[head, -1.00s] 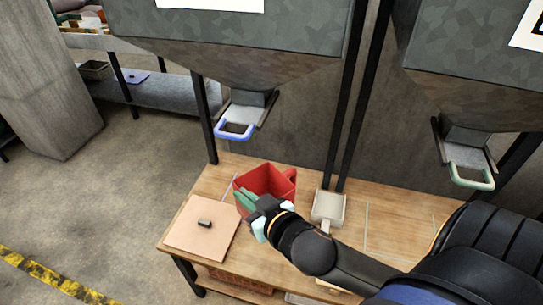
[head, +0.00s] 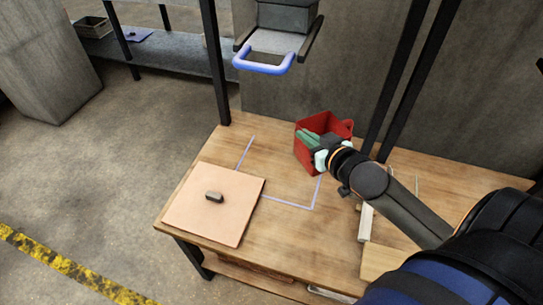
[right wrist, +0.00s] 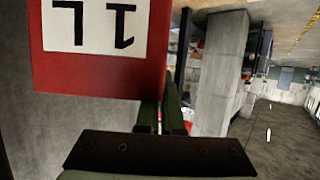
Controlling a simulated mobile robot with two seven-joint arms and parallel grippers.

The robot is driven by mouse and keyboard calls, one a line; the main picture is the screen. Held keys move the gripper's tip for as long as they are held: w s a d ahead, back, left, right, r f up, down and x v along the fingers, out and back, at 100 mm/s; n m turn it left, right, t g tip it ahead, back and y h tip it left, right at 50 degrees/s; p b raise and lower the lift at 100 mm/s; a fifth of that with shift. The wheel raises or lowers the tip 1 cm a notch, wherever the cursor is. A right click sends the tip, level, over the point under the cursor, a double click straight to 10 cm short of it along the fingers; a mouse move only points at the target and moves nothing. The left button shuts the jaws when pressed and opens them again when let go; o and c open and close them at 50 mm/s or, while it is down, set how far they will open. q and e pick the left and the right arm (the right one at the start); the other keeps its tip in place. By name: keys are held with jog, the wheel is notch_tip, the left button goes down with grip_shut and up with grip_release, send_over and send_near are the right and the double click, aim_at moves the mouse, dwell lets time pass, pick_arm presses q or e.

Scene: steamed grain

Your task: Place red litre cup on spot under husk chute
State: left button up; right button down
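The red litre cup (head: 312,155) is at the back right of a violet-outlined spot (head: 287,203) on the wooden table. Whether its base touches the table or hangs above it cannot be told. My right gripper (head: 317,143) is shut on the cup's wall, and its green fingers show at the cup's left side. In the right wrist view the cup (right wrist: 90,75) shows a white "1L" label upside down, with its wall edge at the fingers (right wrist: 163,115). A chute (head: 275,42) with a blue handle hangs behind and above the spot. My left gripper is not in view.
A pale scoop handle (head: 365,223) and a wooden piece (head: 386,262) lie to the right. Black posts (head: 418,80) rise behind the table.

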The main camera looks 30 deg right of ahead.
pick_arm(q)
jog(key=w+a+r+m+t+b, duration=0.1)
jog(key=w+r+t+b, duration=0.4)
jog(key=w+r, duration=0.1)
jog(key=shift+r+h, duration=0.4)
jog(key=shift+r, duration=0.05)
pick_arm(e)
jog(key=w+a+f, duration=0.3)
jog(key=w+f, duration=0.8)
jog(key=f, duration=0.1)
jog(key=shift+w+a, duration=0.3)
jog(key=shift+a, duration=0.1)
pick_arm(q)
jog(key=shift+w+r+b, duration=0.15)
jog(key=shift+b, duration=0.15)
pick_arm(e)
jog(key=shift+f, duration=0.2)
jog(key=c, duration=1.4)
grip_release()
jog(key=shift+c, duration=0.2)
jog(key=o, duration=0.4)
jog(key=shift+c, duration=0.2)
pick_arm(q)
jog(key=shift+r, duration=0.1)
